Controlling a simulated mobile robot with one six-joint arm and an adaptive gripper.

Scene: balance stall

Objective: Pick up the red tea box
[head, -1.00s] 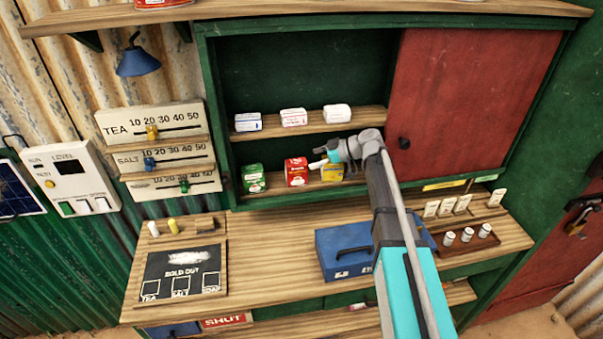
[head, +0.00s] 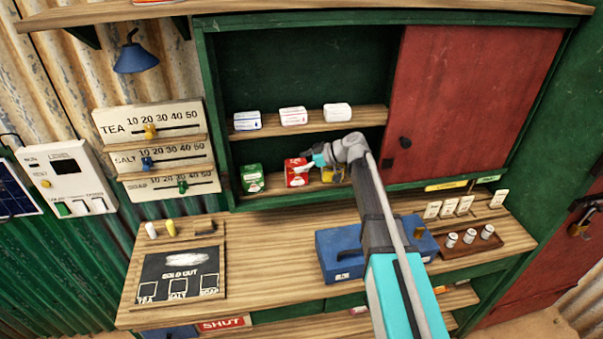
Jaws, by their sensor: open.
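The red tea box (head: 294,177) stands upright on the lower shelf of the green cabinet, between a green box (head: 252,179) on its left and a yellow box (head: 333,175) on its right. My gripper (head: 306,167) is at the red box, in front of its right side in the picture. The gripper is open. Its fingertips overlap the red box, and I cannot tell whether they touch it. The gripper and wrist hide part of the red box's right side and much of the yellow box.
Small white packets (head: 293,116) stand on the upper shelf (head: 363,119) above my gripper. A red sliding door (head: 470,100) closes the cabinet's right half. A blue case (head: 337,252) sits on the counter (head: 265,260) under my arm.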

